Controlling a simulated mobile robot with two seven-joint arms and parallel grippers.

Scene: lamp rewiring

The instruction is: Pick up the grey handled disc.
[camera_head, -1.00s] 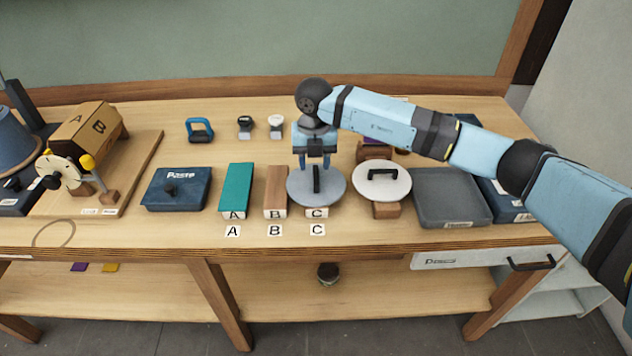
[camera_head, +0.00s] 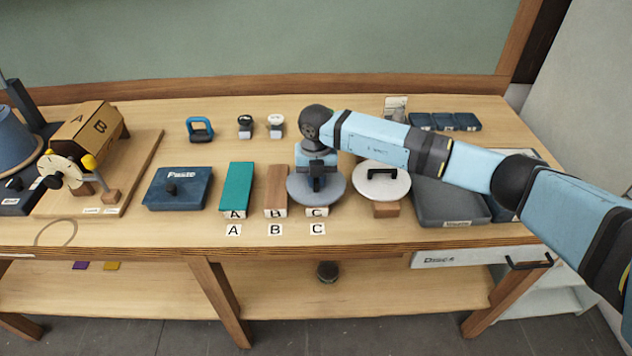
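The grey handled disc (camera_head: 301,192) lies on the block labelled C (camera_head: 317,212), with a dark upright handle in its middle. My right gripper (camera_head: 318,179) points down over the disc's centre, its fingertips at the handle. The gripper hides most of the handle, and I cannot tell whether the fingers are closed on it. The disc appears to rest on its block. My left gripper is not in view.
A white handled disc (camera_head: 382,188) sits on a wooden block just right of the grey one. Blocks A (camera_head: 237,188) and B (camera_head: 275,188) stand to the left. A dark grey tray (camera_head: 450,205) lies at the right, and a blue paste box (camera_head: 178,188) further left.

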